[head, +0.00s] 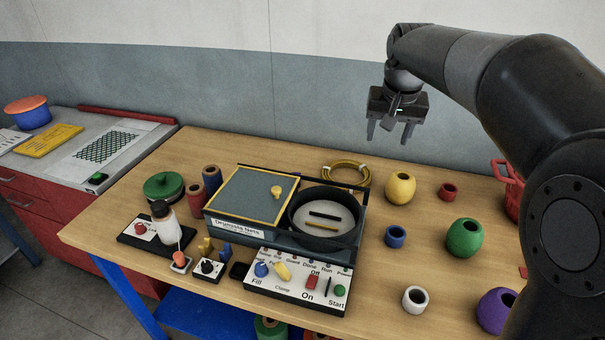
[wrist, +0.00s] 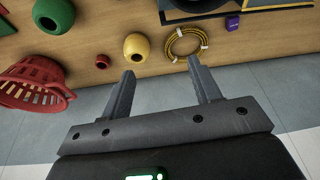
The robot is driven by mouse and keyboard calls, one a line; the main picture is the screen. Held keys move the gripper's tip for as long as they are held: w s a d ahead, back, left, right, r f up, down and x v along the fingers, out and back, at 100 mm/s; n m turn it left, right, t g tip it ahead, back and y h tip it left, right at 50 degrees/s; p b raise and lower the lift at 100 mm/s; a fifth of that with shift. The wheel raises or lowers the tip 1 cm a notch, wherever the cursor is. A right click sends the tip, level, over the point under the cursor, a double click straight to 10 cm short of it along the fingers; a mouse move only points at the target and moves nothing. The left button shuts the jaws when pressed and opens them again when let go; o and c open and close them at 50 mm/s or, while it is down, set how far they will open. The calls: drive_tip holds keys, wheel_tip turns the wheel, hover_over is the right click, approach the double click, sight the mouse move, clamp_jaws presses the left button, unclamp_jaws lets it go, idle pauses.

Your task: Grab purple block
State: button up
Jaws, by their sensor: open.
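A small purple block (wrist: 233,22) with a light marking sits on the wooden table in the wrist view, at the upper right between the yellow coil and the dark machine edge. I cannot make it out in the head view, where the machine seems to hide it. My gripper (head: 390,130) is open and empty, high above the back of the table in the head view, fingers pointing down. In the wrist view my gripper (wrist: 160,68) has both fingers spread with nothing between them, apart from the block.
A coiled yellow hose (head: 346,176) lies behind the machine box (head: 212,226). A yellow pot (head: 400,188), green pot (head: 464,238), blue ring (head: 395,237) and purple pot (head: 496,311) stand to the right. A red basket (wrist: 33,84) is at the wrist view's left. The wall rises behind the table.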

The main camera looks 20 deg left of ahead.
drive_tip(key=w+a+f+g, duration=0.1)
drive_tip(key=w+a+f, duration=0.6)
drive_tip(key=w+a, duration=0.45)
drive_tip(key=shift+n+g, duration=0.4)
drive_tip(key=shift+n, duration=0.2)
drive_tip(key=w+a+f, duration=0.1)
drive_tip(key=a+f, duration=0.4)
drive_tip(key=w+a+f, duration=0.1)
drive_tip(key=a+f, duration=0.4)
drive_tip(key=f, duration=0.1)
drive_tip(key=w+a+f, duration=0.1)
drive_tip(key=a+f, duration=0.3)
drive_tip(key=f, duration=0.2)
drive_tip(key=shift+a+f, duration=0.1)
drive_tip(key=shift+a, duration=0.3)
drive_tip(key=shift+w+a+f, duration=0.1)
drive_tip(key=shift+w+f, duration=0.15)
drive_tip(key=shift+f, duration=0.6)
drive_tip(key=shift+w+f, duration=0.3)
drive_tip(key=shift+f, duration=0.55)
drive_tip(key=shift+w+a+f, duration=0.1)
drive_tip(key=shift+w+f, duration=0.15)
drive_tip(key=shift+f, duration=0.6)
drive_tip(key=c, duration=1.1)
